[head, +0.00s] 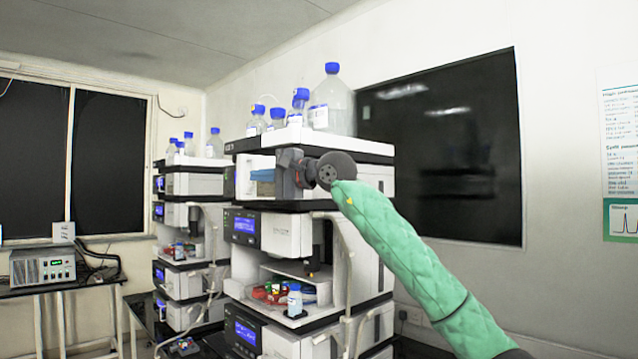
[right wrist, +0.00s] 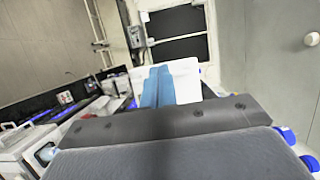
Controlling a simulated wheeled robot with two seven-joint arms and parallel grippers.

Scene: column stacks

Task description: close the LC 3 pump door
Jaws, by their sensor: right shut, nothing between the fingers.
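The nearer instrument stack (head: 300,238) stands at the centre of the head view. Its upper module, below the bottle tray, has a white front panel (head: 243,180), which I take for the pump door; my gripper partly hides it, so its exact angle is unclear. My right gripper (head: 263,175) is in front of this module, its blue fingers shut and empty, close to the panel. In the right wrist view the shut blue fingers (right wrist: 158,87) show against a white panel (right wrist: 187,77); I cannot tell whether they touch. My left gripper is not in view.
Blue-capped bottles (head: 332,104) stand on the stack's top tray. A lower open bay holds coloured tubing and a small bottle (head: 294,300). A second stack (head: 185,240) stands behind to the left. A bench with a grey box (head: 43,267) is at far left.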

